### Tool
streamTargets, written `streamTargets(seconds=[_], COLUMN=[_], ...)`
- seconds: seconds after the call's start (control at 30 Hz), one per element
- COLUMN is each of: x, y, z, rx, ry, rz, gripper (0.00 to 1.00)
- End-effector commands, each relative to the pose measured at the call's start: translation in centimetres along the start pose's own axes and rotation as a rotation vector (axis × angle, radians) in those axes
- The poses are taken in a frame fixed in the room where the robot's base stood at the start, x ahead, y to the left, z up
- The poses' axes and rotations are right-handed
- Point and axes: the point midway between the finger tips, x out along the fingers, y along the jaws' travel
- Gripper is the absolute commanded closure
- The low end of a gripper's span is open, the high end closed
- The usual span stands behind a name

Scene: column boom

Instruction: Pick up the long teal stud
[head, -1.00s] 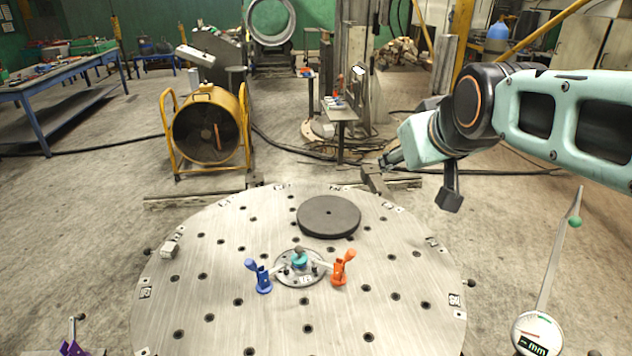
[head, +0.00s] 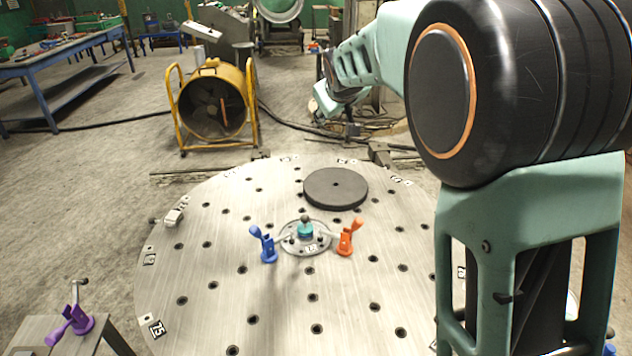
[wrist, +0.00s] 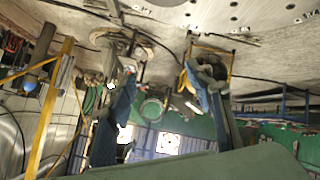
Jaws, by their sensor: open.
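A short teal piece (head: 306,229) with a dark ball-like top stands at the centre of a round metal flange (head: 318,247) on the perforated table, in the head view. I cannot tell whether it is the long teal stud, as its length does not show. My arm's far end is beyond the table's back edge, well away from the teal piece.
A dark round disc (head: 336,188) lies behind the flange on the table (head: 210,290). A purple clamp (head: 70,322) stands at lower left. A yellow fan (head: 212,105) and a blue bench (head: 60,72) are beyond. The table's front is clear.

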Motion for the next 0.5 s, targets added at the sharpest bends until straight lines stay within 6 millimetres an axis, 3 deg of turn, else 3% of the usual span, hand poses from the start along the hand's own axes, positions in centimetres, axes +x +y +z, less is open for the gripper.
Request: streamTargets(seconds=[0.03,0.2,0.4,0.5], x=[2.9,9.4,15.4,17.1], y=[-1.9,-7.8,-14.2,-16.4], z=[2.0,6.9,13.0,15.2], rx=[0.015,0.086,0.188,0.232], ry=[-0.047,-0.189,-0.347,-0.403], rz=[-0.026,-0.12,-0.23,-0.27], gripper=[0.52,0.52,0.52,0.52])
